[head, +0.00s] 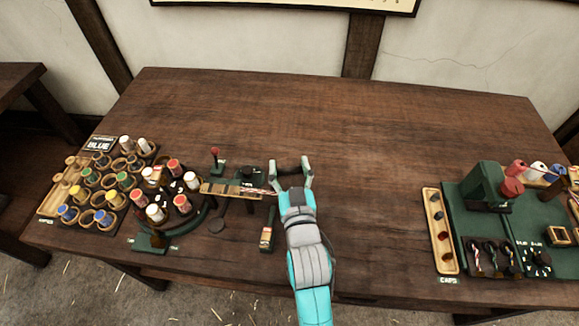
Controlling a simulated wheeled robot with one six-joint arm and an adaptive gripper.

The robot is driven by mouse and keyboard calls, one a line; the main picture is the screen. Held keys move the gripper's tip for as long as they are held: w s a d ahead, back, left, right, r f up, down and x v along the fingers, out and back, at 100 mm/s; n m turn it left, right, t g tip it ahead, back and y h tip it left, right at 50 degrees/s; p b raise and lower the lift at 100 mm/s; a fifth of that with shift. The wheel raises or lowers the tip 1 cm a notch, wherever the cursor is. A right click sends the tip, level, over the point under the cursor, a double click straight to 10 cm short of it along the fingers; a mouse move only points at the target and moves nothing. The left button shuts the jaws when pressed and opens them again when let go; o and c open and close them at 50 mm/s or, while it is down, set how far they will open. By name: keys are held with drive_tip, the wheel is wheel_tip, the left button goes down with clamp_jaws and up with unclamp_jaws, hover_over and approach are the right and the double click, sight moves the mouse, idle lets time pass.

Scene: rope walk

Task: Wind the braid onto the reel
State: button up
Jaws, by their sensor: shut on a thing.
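A thin red-and-white braid (262,191) runs right from the end of a pale wooden bar (230,190) and passes behind my gripper (293,165). My gripper is over the middle of the table, just right of the bar. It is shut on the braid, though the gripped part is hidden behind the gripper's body. A small dark piece (252,174) on a green base stands just behind the bar; I cannot tell whether it is the reel. No other clear reel shows.
Several colored bobbins (183,204) crowd the round green stand at left, beside a dark bobbin rack (98,190). A red-knobbed lever (215,155) and a wood-and-green tool (267,238) are nearby. A green station (488,185) stands at right, beside a caps tray (440,232). The back middle is clear.

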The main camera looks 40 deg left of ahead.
drive_tip(key=shift+w+f+n+g+y, duration=0.1)
drive_tip(key=shift+f+n+g+y, duration=0.05)
drive_tip(key=shift+n+g+y, duration=1)
drive_tip(key=shift+n+g, duration=0.25)
drive_tip(key=shift+g, duration=0.3)
drive_tip(key=o, duration=1.2)
drive_tip(key=shift+c, duration=0.2)
drive_tip(key=v, duration=1.2)
drive_tip(key=shift+d, duration=0.1)
